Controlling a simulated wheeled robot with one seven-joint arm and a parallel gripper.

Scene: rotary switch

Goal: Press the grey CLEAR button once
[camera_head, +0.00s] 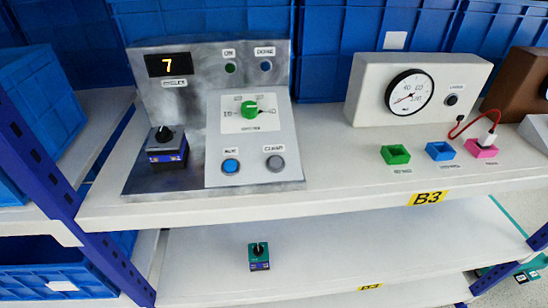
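The grey button (275,163) is round and sits at the lower right of the light panel on the metal console (200,65). The small label above it is blurred but looks like CLEAR. A blue round button (230,166) sits to its left. Nothing covers or touches the grey button. My gripper is not in view.
The console has a display (169,64) showing 7, a green knob (249,108) and a black-knobbed block (166,146). A gauge box (419,90) and green, blue and pink holders stand to the right. The shelf front (330,190) is clear.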

